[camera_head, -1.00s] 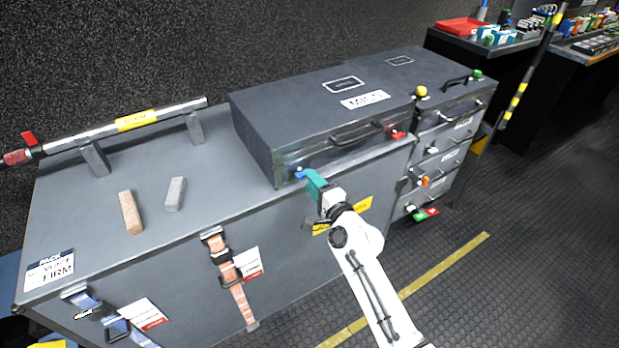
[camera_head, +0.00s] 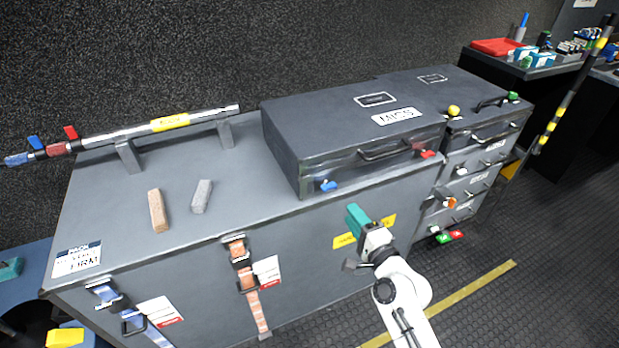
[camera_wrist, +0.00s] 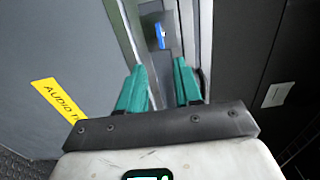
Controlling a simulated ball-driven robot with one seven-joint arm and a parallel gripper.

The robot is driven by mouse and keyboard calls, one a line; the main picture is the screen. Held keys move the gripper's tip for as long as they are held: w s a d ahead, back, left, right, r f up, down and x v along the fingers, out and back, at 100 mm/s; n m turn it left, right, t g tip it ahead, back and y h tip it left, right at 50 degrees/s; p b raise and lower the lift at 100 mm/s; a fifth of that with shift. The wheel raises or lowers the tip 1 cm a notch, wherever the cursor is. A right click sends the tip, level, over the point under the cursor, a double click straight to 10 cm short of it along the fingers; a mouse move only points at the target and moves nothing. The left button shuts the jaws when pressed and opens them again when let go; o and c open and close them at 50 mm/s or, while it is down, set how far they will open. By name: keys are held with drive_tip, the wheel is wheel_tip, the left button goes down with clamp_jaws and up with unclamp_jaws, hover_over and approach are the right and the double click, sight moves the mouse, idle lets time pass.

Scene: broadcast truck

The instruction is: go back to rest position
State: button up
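My gripper (camera_head: 357,217) is in front of the big grey case, below and to the right of the blue latch (camera_head: 328,185) on the MICS case (camera_head: 355,125). It touches nothing that I can see. In the wrist view its two teal fingers (camera_wrist: 160,85) stand apart with nothing between them. The blue latch shows beyond the fingertips in the wrist view (camera_wrist: 161,36). The MICS case is closed, with a red latch (camera_head: 428,154) at its right front corner.
The big grey case (camera_head: 110,210) carries two small blocks, one tan (camera_head: 157,210) and one grey (camera_head: 201,196), and a pole on stands (camera_head: 170,122). A drawer stack (camera_head: 470,170) stands at the right. The floor (camera_head: 500,310) at front right is clear.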

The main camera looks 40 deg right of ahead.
drive_tip(key=s+a+f+n+g+y+p, duration=0.1)
drive_tip(key=s+a+f+n+g+y, duration=0.25)
drive_tip(key=a+n, duration=0.35)
drive_tip(key=s+a+f+n+g+y, duration=0.3)
drive_tip(key=s+a+n+g, duration=0.15)
drive_tip(key=a+n, duration=0.25)
drive_tip(key=s+a+n+g+h+p, duration=0.1)
drive_tip(key=s+n+g, duration=0.6)
drive_tip(key=s, duration=0.9)
drive_tip(key=shift+r+g+h, duration=0.25)
drive_tip(key=shift+g+h, duration=0.1)
drive_tip(key=shift+g, duration=0.35)
